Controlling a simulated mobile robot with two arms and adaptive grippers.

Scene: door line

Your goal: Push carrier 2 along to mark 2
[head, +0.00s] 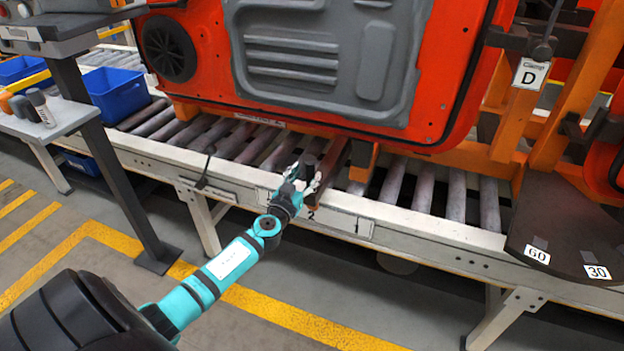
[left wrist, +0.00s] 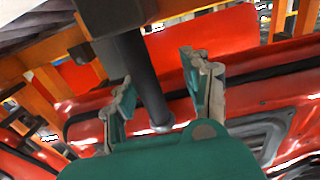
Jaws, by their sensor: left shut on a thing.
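A carrier with an orange frame (head: 364,160) bears a large red door panel (head: 450,75) with a grey inner lining, and stands on the roller conveyor. I cannot read a number on this carrier. My left gripper (head: 303,182) is at the conveyor's near edge, shut on a dark upright handle (head: 309,161) below the door. The left wrist view shows the dark bar (left wrist: 140,75) between its two fingers (left wrist: 163,85). A small plate reading 2 (head: 312,215) is on the near rail beside the gripper, partly hidden. My right gripper is out of view.
The conveyor's near rail (head: 440,238) runs across the view, with a plate reading 1 (head: 357,225). Another orange carrier with a tag D (head: 530,74) stands right. A dark plate marked 60 and 30 (head: 570,240) juts out there. A blue bin (head: 115,95) is left.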

